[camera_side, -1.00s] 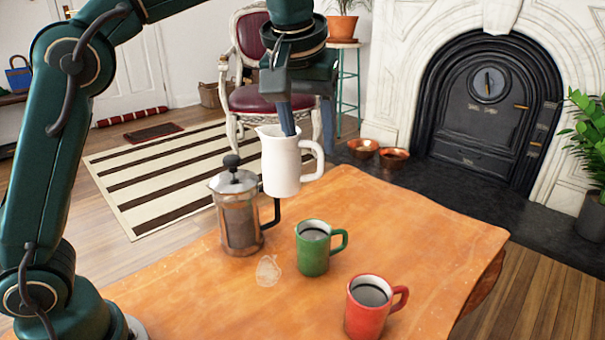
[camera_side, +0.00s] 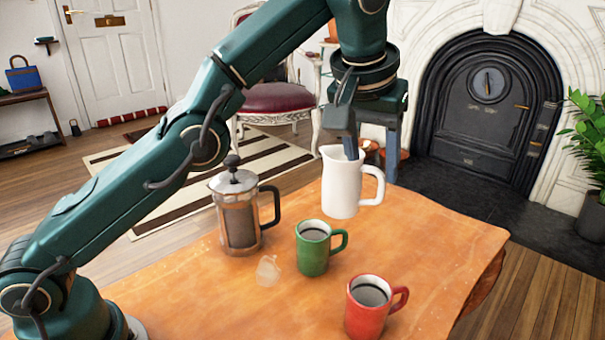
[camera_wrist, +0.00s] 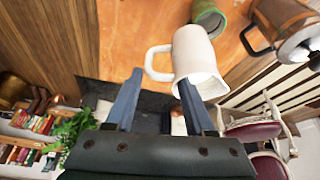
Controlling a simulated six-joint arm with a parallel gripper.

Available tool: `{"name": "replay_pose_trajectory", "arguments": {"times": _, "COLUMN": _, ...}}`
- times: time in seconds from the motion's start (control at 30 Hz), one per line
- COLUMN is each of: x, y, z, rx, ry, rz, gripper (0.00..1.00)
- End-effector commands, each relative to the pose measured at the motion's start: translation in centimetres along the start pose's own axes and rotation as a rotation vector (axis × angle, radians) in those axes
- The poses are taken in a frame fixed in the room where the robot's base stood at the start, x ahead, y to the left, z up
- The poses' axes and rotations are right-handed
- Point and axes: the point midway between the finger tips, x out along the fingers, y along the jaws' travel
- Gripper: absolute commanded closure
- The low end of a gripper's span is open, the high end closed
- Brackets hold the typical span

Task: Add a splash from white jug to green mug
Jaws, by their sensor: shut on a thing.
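The white jug (camera_side: 341,187) is held up, roughly upright, just above and behind the green mug in the side view. The jug's contents are hidden. The green mug (camera_side: 312,255) stands upright on the table, its handle to the right, with dark liquid inside. Part of the green mug (camera_wrist: 207,14) shows at the top of the wrist view. No stream of liquid shows.
A glass French press (camera_side: 238,222) stands left of the green mug. A red mug (camera_side: 367,312) stands at the front right. A small translucent item (camera_side: 268,270) lies on the wooden table (camera_side: 440,250). The table's right side is clear.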

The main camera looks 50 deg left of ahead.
Motion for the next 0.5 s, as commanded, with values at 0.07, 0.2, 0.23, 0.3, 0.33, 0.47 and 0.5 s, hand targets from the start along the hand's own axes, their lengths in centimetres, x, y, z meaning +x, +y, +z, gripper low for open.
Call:
{"name": "replay_pose_trajectory", "arguments": {"times": 0.07, "x": 0.3, "y": 0.5, "z": 0.2, "rx": 0.009, "ry": -0.003, "rz": 0.002, "gripper": 1.00}}
{"name": "replay_pose_trajectory", "arguments": {"times": 0.2, "x": 1.2, "y": 1.4, "z": 0.4, "rx": 0.024, "ry": 0.000, "rz": 0.010, "gripper": 1.00}}
{"name": "replay_pose_trajectory", "arguments": {"times": 0.23, "x": 1.3, "y": 1.5, "z": 0.5, "rx": 0.027, "ry": 0.001, "rz": 0.011, "gripper": 1.00}}
{"name": "replay_pose_trajectory", "arguments": {"times": 0.3, "x": 1.3, "y": 1.6, "z": 0.5, "rx": 0.029, "ry": 0.000, "rz": 0.011, "gripper": 1.00}}
{"name": "replay_pose_trajectory", "arguments": {"times": 0.33, "x": 1.4, "y": 1.7, "z": 0.5, "rx": 0.031, "ry": 0.000, "rz": 0.011, "gripper": 1.00}}
{"name": "replay_pose_trajectory", "arguments": {"times": 0.47, "x": 1.5, "y": 1.9, "z": 0.5, "rx": 0.034, "ry": 0.000, "rz": 0.011, "gripper": 1.00}}
{"name": "replay_pose_trajectory", "arguments": {"times": 0.5, "x": 1.6, "y": 1.9, "z": 0.5, "rx": 0.034, "ry": 0.001, "rz": 0.012, "gripper": 1.00}}
